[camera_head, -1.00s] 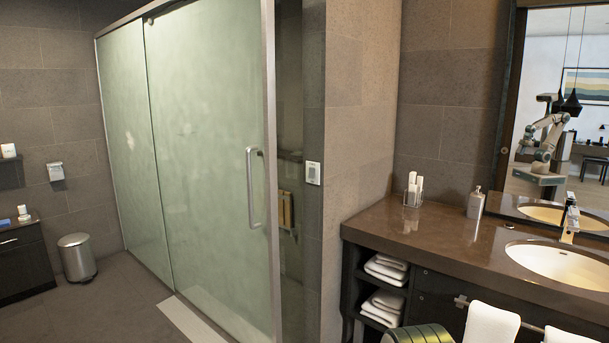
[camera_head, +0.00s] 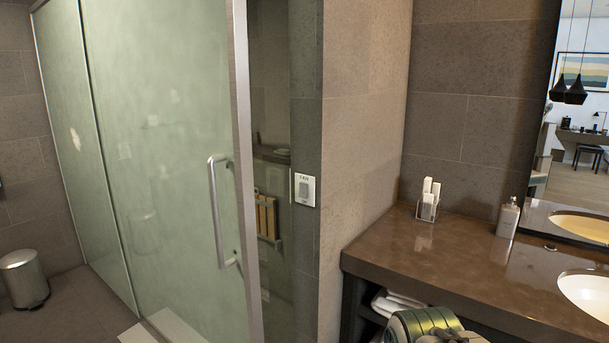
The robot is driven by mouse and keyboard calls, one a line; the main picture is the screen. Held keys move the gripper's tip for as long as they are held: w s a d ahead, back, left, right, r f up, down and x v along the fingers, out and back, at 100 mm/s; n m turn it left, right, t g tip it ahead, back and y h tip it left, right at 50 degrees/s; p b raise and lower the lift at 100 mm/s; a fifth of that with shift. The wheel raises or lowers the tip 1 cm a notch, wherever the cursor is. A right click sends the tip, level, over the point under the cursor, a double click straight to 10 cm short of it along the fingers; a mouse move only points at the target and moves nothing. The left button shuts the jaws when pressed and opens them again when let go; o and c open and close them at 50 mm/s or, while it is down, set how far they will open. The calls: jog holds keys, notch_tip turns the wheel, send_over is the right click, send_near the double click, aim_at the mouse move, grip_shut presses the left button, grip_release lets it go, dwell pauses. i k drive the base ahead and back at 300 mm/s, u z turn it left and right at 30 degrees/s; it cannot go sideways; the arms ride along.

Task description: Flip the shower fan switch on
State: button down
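The shower fan switch (camera_head: 304,189) is a small white wall plate with a grey rocker and small dark lettering above it. It is on the narrow tiled wall strip between the shower's glass and the wall corner. Whether the rocker is on or off cannot be told from here. My gripper is not clearly visible; only a green and white rounded part of my arm shows at the bottom edge, in front of the counter. Nothing touches the switch.
The glass shower door has a long metal handle (camera_head: 221,212) left of the switch. The brown counter (camera_head: 440,252) juts out at right, bearing a soap dispenser (camera_head: 508,218) and a holder of white items (camera_head: 429,200). A metal bin (camera_head: 24,278) stands at far left.

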aim_at(303, 187)
jog(key=i, duration=1.55)
jog(key=z, duration=0.1)
